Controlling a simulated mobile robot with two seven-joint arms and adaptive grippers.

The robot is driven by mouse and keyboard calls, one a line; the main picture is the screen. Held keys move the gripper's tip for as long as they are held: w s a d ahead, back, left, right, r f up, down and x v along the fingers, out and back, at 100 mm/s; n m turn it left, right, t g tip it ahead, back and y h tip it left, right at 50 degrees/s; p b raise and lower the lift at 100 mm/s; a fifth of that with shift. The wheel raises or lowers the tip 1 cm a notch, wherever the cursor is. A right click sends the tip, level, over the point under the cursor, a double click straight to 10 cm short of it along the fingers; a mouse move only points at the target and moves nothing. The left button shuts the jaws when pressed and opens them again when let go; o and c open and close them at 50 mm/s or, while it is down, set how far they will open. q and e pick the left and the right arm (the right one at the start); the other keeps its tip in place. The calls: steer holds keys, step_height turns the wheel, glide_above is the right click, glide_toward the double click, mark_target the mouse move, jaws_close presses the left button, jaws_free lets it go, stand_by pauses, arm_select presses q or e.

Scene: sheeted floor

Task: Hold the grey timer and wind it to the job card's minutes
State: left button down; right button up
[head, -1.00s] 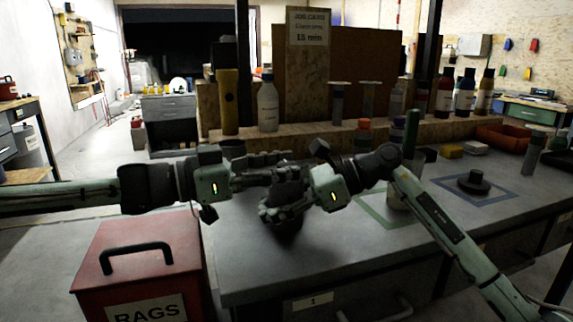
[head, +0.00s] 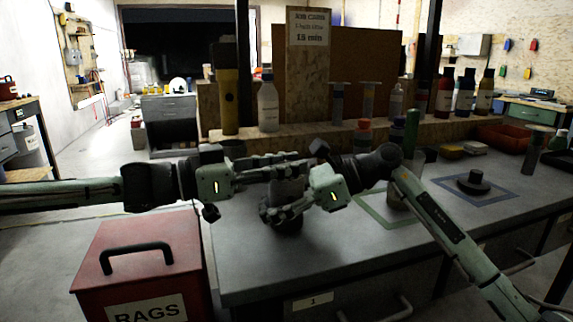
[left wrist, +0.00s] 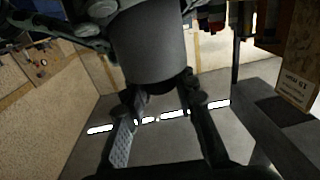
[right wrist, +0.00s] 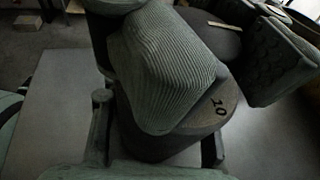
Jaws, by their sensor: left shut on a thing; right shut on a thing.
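The grey timer (head: 287,188) is held above the front of the bench between my two grippers. In the left wrist view it is a plain grey cylinder (left wrist: 150,48). In the right wrist view its dial (right wrist: 220,108) shows a "10", and its dark round top has a light pointer line. My right gripper (head: 272,208) is shut on the timer's body. My left gripper (head: 298,165) is shut on its top; its ridged pad (right wrist: 165,65) covers much of the dial. The job card (head: 308,28) reads 15 min.
A red RAGS bin (head: 142,262) stands at the bench's left front. Bottles, a yellow-and-black torch (head: 228,100) and a clear bottle (head: 268,105) stand along the back ledge. A dark round object (head: 473,184) sits in a blue outline at right.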

mark_target(278, 163)
arm_select(q)
steer(key=shift+w+r+g+h, duration=0.1)
steer(key=shift+r+g+h, duration=0.05)
steer(key=shift+g+h, duration=0.15)
steer(key=m+g, duration=0.2)
steer(key=g, duration=0.1)
steer(key=m+g, duration=0.3)
steer(key=g, duration=0.1)
steer(key=shift+h, duration=0.4)
steer(key=m+g+y, duration=0.1)
steer(key=m+g, duration=0.1)
steer(key=g, duration=0.1)
steer(key=m+g+y, duration=0.1)
steer(key=m+g, duration=0.1)
steer(key=g, duration=0.2)
steer(key=shift+m, duration=0.4)
steer(key=shift+g, duration=0.5)
steer(key=c, duration=1.2)
jaws_free()
steer(key=shift+v, duration=3.7)
